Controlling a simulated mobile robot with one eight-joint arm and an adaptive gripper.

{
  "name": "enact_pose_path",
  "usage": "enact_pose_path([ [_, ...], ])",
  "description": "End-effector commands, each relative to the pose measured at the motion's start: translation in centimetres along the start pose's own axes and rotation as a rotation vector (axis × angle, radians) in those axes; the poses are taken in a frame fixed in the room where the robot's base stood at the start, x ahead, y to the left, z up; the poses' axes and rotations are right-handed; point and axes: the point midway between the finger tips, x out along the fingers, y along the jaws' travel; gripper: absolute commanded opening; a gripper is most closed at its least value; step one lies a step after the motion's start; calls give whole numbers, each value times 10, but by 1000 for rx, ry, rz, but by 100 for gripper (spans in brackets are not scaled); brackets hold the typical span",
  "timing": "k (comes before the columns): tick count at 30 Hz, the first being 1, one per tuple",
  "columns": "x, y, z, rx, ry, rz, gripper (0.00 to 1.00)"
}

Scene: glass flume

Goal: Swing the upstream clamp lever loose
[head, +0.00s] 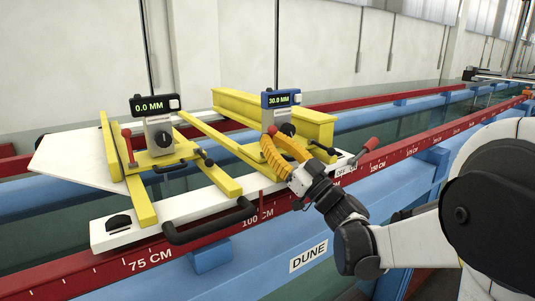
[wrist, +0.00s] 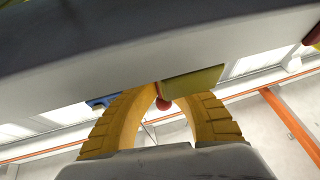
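Two yellow carriages ride on a white bed (head: 108,233). The left carriage (head: 140,165) has a display reading 0.0 MM, the right carriage (head: 232,146) one reading 30.0 MM. A red-ended lever (head: 127,133) stands upright on the left carriage. Another red-ended lever (head: 370,144) slants up at the bed's right end. My gripper (head: 269,137) is at the right carriage, just below its display. In the wrist view, its yellow fingers (wrist: 157,88) arch together at the tips, partly hidden by a pale beam. A small red knob (wrist: 163,104) shows between them; I see no grip on it.
Red scaled rails (head: 150,263) and blue beams (head: 240,251) run along the glass flume. A black handle (head: 210,222) juts from the bed's front. Open room lies in front of the flume.

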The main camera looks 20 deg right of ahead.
Motion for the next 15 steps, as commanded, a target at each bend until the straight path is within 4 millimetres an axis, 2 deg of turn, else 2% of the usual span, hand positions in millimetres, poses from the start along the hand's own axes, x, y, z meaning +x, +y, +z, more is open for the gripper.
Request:
enact_pose_path([
  [1,-4,-1,6,-5,24,-1,0],
  [15,-7,-2,1,-30,142,-3,0],
])
